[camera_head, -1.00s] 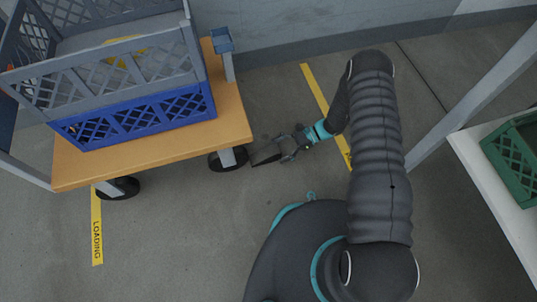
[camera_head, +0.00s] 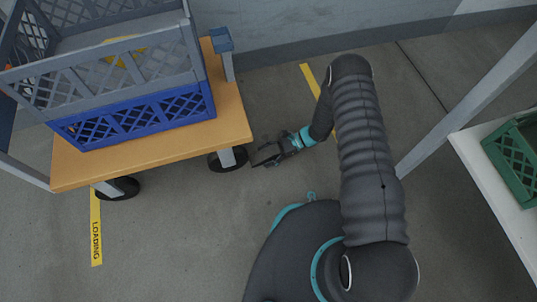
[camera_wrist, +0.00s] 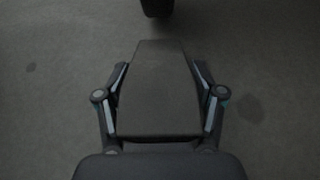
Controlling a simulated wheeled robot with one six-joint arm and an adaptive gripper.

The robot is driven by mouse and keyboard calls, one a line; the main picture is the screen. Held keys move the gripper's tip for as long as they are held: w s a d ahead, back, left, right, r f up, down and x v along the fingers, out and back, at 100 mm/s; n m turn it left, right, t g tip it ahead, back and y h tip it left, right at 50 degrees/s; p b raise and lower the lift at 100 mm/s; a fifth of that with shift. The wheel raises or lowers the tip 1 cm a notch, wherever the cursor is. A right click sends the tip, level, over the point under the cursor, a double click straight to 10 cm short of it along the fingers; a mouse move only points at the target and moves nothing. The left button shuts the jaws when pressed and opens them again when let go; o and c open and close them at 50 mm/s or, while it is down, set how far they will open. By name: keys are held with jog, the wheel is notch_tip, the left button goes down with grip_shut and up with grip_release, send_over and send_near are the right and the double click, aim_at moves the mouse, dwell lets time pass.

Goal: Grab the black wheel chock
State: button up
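The black wheel chock (camera_head: 264,157) lies on the floor just right of the cart's front-right wheel in the head view. In the wrist view the chock (camera_wrist: 160,88) is a dark wedge, wide near my palm and narrower toward its far end. My gripper (camera_head: 276,150) is low at the chock, coming from the right. In the wrist view my gripper (camera_wrist: 160,72) has one finger on each side of the chock, with thin gaps seeming to remain. It looks open around the chock. The chock's near end is hidden by my palm.
A wheel (camera_head: 228,159) of the wooden-topped cart (camera_head: 240,128) stands close beyond the chock; it also shows in the wrist view (camera_wrist: 157,8). The cart carries a blue crate (camera_head: 140,116) and a grey crate (camera_head: 105,82). A white table (camera_head: 475,150) with a green crate (camera_head: 515,160) stands at right.

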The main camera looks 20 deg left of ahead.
jog(key=c, duration=0.5)
jog(key=shift+r, duration=0.1)
